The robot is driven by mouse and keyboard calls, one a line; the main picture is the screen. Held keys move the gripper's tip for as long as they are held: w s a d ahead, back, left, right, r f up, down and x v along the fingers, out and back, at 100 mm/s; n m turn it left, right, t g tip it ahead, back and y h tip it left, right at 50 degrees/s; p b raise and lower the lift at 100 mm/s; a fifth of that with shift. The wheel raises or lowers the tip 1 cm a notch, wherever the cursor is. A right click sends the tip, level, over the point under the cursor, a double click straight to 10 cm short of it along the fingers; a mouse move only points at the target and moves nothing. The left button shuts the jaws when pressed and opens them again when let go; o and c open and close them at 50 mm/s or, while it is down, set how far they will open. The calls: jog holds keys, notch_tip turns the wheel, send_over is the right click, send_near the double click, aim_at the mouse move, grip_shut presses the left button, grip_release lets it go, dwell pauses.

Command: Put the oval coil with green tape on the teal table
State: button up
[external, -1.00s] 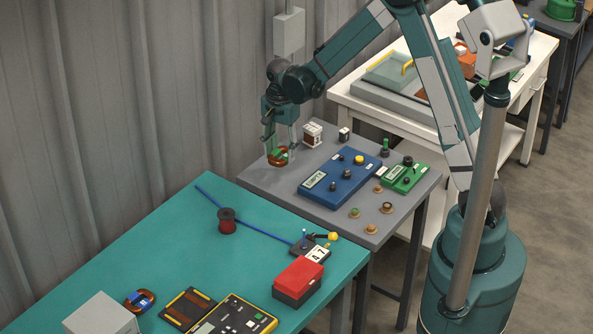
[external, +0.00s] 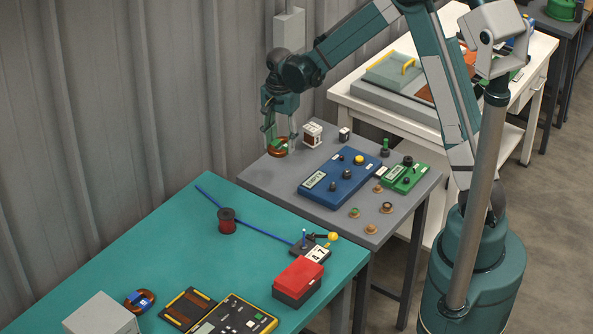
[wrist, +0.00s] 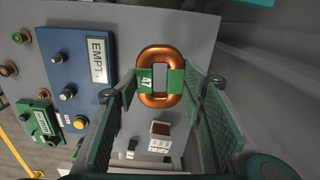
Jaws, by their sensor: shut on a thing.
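The oval copper coil with green tape (external: 277,150) is at the far left part of the grey table. My gripper (external: 280,142) points down and is shut on it. In the wrist view the coil (wrist: 161,99) sits between the two fingertips (wrist: 161,80), which press on the green tape at its sides. The coil appears to be held a little above the grey table; the exact gap is hard to see. The teal table (external: 120,240) stands in front and to the left, with clear surface at its middle.
On the teal table are a coil with blue tape (external: 139,301), a dark red spool (external: 227,224), a blue rod (external: 262,226), a red box (external: 298,280), a grey box (external: 100,317) and a control panel. The grey table (external: 262,179) holds a blue panel (external: 340,178) and small parts.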

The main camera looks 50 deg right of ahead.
dwell(0.4)
jog(key=m+b, duration=0.1)
jog(key=b, duration=0.1)
send_over(172, 278)
jog(key=shift+r, duration=0.15)
dwell(0.3)
jog(key=shift+f, duration=3.1)
jog(key=shift+f+b, duration=0.3)
jog(key=shift+f, duration=1.6)
